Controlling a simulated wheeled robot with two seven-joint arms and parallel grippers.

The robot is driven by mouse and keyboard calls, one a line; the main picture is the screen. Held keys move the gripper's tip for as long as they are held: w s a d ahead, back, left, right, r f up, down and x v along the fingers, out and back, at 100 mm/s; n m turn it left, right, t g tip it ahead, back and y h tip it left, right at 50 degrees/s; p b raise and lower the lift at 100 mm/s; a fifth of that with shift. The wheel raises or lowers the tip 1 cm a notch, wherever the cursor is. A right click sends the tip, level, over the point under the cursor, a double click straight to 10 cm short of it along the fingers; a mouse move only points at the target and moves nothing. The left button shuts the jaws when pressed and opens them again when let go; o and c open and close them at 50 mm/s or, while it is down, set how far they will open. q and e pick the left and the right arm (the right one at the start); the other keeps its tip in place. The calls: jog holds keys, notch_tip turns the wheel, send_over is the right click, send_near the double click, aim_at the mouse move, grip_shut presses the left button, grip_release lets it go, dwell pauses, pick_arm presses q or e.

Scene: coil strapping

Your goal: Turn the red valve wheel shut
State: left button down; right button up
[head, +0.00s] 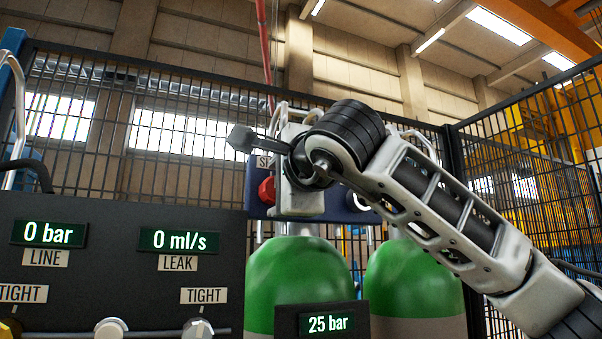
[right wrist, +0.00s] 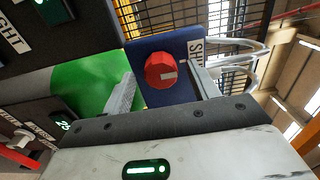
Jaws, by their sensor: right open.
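The red valve wheel (head: 267,190) is on a blue panel (head: 258,211), left of my right gripper (head: 300,187), which hides much of the panel in the head view. In the right wrist view, the red wheel (right wrist: 160,70) is round with a pale mark on its face. The right gripper (right wrist: 163,92) is open, with a grey finger on either side below the wheel. The wheel appears clear of both fingers; I cannot tell the exact gap in depth. My left gripper is in neither view.
A dark console (head: 120,230) at left shows 0 bar on LINE and 0 ml/s on LEAK. Green-topped cylinders (head: 298,272) stand below the panel, with a 25 bar display (head: 328,323) in front. Black mesh fencing (head: 170,160) stands behind. Pale looped pipes (right wrist: 250,62) rise beside the panel.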

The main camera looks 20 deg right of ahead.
pick_arm(q)
jog(key=b, duration=0.2)
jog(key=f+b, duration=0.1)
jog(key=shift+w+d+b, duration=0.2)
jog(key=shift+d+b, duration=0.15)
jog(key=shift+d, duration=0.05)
pick_arm(e)
jog(key=s, duration=1.4)
jog(key=shift+s+d, duration=0.25)
jog(key=shift+s, duration=0.1)
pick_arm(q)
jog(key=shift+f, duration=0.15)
